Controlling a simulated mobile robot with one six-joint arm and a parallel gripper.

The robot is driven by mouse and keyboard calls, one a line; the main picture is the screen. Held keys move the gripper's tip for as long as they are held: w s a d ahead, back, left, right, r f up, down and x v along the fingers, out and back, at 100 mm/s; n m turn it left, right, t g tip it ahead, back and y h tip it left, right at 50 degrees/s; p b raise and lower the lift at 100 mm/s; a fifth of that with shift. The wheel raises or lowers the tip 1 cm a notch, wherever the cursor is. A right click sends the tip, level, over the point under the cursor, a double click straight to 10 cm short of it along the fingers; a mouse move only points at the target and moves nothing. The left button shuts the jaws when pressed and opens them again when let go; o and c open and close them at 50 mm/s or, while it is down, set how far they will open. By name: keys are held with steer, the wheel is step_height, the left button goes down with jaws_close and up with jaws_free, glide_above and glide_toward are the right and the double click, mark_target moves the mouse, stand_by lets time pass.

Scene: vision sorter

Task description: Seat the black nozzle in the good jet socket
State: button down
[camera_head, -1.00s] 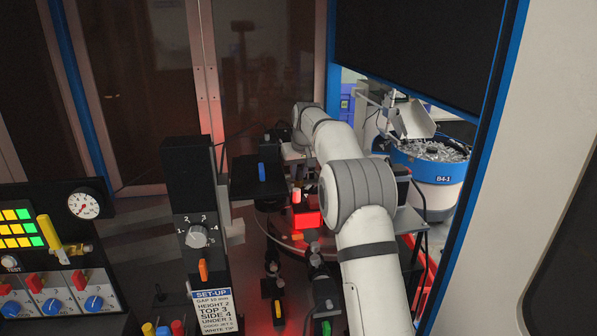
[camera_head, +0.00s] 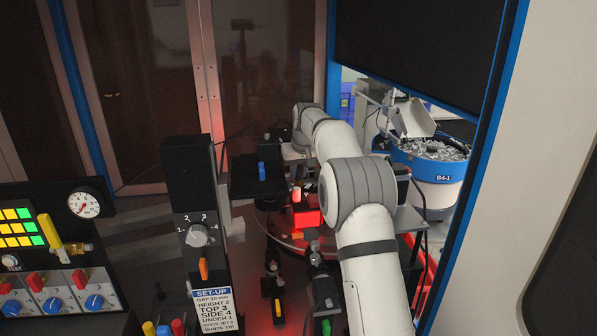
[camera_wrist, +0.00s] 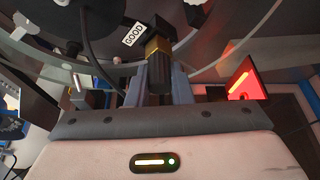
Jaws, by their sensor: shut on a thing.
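In the wrist view my gripper (camera_wrist: 158,86) is shut on the black nozzle (camera_wrist: 158,72), held upright in the picture between the two grey fingers. A brass-coloured band (camera_wrist: 158,45) shows just beyond the black part, in line with it. A white label reading GOOD (camera_wrist: 134,34) is just left of the band. A dark block lies right beyond the band, and I cannot tell whether the nozzle's end touches or enters the socket there. In the head view my arm hides the gripper and nozzle.
A red-lit box (camera_head: 305,217) stands left of my arm, above a round glass plate (camera_head: 290,240). A blue bowl feeder (camera_head: 432,165) stands at the back right. A set-up card (camera_head: 212,305) and dial post (camera_head: 197,235) stand in front left. Cables run near the gripper.

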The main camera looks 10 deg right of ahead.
steer(key=shift+f+b, duration=0.6)
steer(key=shift+f, duration=0.5)
steer(key=c, duration=0.8)
jaws_free()
steer(key=shift+r, duration=0.15)
step_height(320, 180, up, 6)
steer(key=p, duration=0.5)
steer(key=shift+f, duration=0.2)
steer(key=shift+r, duration=1.15)
